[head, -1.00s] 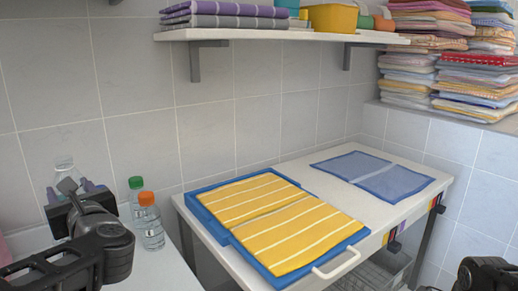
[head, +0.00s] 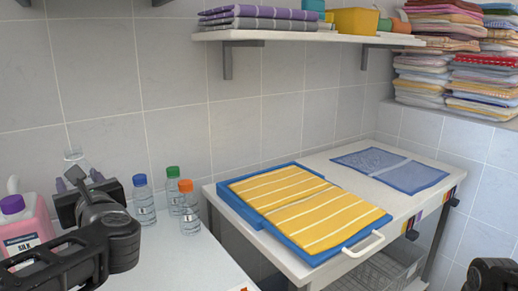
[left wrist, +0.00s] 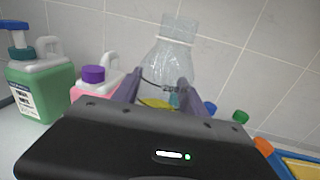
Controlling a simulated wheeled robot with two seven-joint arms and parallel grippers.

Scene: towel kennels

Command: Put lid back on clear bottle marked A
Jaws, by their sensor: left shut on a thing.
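My left gripper (head: 75,178) is shut on a clear bottle (head: 75,157) and holds it up at the left of the head view. In the left wrist view the bottle (left wrist: 172,55) stands upright between the fingers, with a clear neck and no coloured lid. No loose lid is visible. Only a dark part of my right arm shows at the lower right edge; its gripper is out of view.
Bottles with blue (head: 143,202), green (head: 174,190) and orange (head: 189,208) lids stand on the white counter (head: 180,262). A pink jug (head: 27,232) is at left; a green jug (left wrist: 40,88) shows in the wrist view. Yellow striped towels (head: 300,208) lie on a blue tray at right.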

